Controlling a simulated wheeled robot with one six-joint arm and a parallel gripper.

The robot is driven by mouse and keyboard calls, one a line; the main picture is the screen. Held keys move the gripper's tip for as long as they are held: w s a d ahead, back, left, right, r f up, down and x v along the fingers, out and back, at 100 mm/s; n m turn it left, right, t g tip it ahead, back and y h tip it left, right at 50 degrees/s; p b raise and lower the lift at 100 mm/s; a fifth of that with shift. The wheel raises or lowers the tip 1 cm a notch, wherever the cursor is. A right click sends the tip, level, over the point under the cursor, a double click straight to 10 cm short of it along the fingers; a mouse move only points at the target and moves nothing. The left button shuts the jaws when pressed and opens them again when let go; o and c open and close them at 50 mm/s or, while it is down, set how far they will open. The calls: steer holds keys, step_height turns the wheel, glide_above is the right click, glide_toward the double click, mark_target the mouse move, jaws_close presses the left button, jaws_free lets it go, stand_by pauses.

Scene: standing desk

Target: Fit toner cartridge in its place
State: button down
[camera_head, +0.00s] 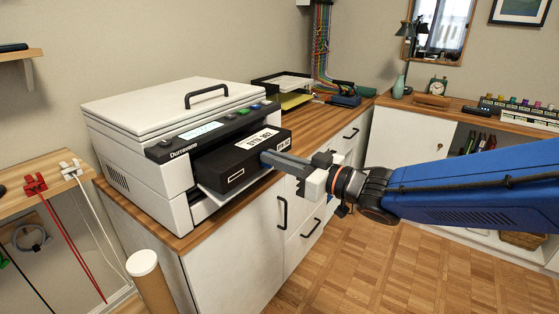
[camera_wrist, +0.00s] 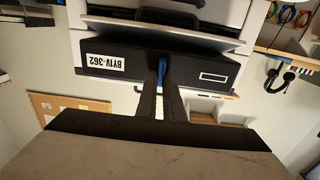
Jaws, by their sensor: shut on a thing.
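A black toner cartridge (camera_head: 240,156) with a white label sits partly inside the open front of the white printer (camera_head: 147,175). Its near end sticks out over the lowered front flap (camera_head: 235,192). My gripper (camera_head: 270,158) is shut on a blue tab at the cartridge's front face. In the wrist view the cartridge (camera_wrist: 130,67) lies across the top, with the fingers (camera_wrist: 160,90) closed on the blue tab (camera_wrist: 162,70) at its middle. The cartridge's far part is hidden inside the printer.
The printer stands on a wooden-topped cabinet (camera_head: 265,235). A black paper tray (camera_head: 283,84) is behind it. A side table with red and white cables (camera_head: 35,184) is at left, with a cardboard tube (camera_head: 150,280) near the front. The floor before the cabinet is clear.

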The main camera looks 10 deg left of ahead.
mark_target(245, 149)
steer(key=shift+x, duration=4.85)
steer(key=c, duration=1.8)
jaws_free()
steer(key=shift+d, duration=0.1)
steer(key=v, duration=1.7)
steer(key=shift+d, duration=0.1)
